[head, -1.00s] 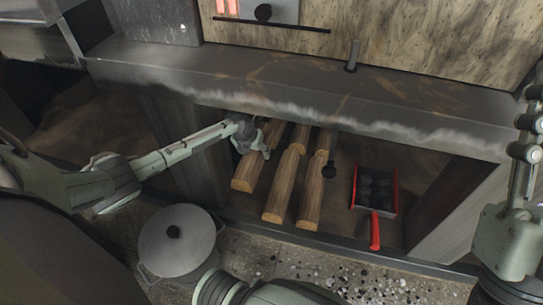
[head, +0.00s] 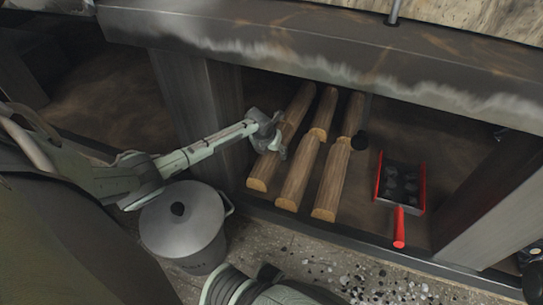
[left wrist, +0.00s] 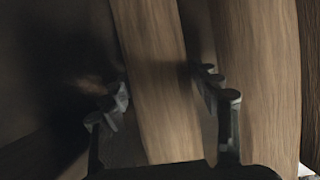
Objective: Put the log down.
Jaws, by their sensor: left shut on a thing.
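My left gripper (head: 275,147) reaches into the recess under the grey counter and is shut on the leftmost log (head: 263,174). That log lies lengthwise, with its pale cut end toward the front edge. In the left wrist view, the log (left wrist: 150,60) runs between the two fingers of my gripper (left wrist: 165,92). Whether its underside touches the floor of the recess is hidden. Several other logs lie to its right, including a front middle log (head: 299,177) and a front right log (head: 333,182). My right gripper is not in view.
A red-edged shovel (head: 399,226) with dark lumps lies right of the logs. A grey lidded pot (head: 182,222) stands in front, below my left arm. The counter edge (head: 300,62) overhangs the recess, and a post (head: 205,105) stands at its left.

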